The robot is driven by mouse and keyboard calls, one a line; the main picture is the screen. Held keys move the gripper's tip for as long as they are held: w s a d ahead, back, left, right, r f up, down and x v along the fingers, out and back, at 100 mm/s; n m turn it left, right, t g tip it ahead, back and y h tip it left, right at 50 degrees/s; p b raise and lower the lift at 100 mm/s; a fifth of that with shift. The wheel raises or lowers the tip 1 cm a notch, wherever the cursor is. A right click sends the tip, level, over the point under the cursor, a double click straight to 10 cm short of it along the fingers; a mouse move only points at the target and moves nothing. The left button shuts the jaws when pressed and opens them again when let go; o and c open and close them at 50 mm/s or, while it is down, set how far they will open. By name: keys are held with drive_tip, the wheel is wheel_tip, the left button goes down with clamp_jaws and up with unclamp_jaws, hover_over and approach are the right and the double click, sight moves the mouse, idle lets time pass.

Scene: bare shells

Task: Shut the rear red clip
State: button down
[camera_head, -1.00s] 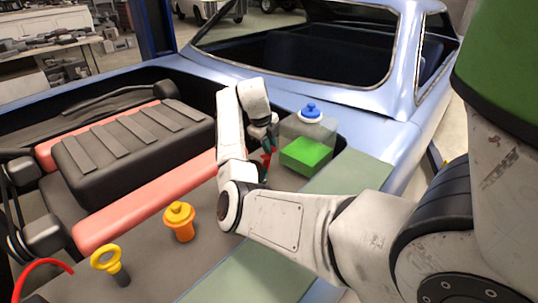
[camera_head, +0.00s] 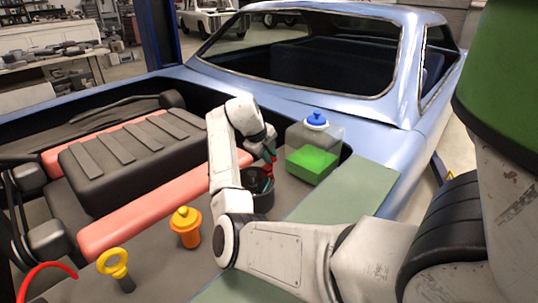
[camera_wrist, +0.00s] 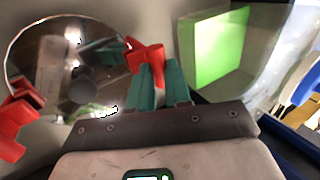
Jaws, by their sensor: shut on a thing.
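A red clip (camera_wrist: 144,56) stands at the rim of a round housing with a shiny metallic top (camera_wrist: 72,88) in the wrist view. My gripper (camera_wrist: 150,80) has its teal fingers closed around this clip. A second red clip (camera_wrist: 16,118) sits on the left side of the housing, apart from my gripper. In the head view, my gripper (camera_head: 264,168) is at the dark housing (camera_head: 262,198), with a bit of red clip (camera_head: 271,161) showing. My arm hides much of the housing there. I cannot tell surely which clip is the rear one.
A clear tank with green liquid and a blue cap (camera_head: 314,150) stands close right of my gripper. The black engine cover (camera_head: 135,160) lies left of my arm.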

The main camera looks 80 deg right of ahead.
drive_tip(key=c, duration=1)
unclamp_jaws()
drive_tip(key=shift+w+a+f, duration=0.2)
drive_tip(key=shift+a+f, duration=0.05)
drive_tip(key=shift+c, duration=0.2)
drive_tip(key=shift+r, duration=0.15)
drive_tip(key=shift+r, duration=0.25)
drive_tip(key=v, duration=1)
drive_tip(key=shift+b, duration=0.35)
drive_tip(key=shift+a, duration=0.1)
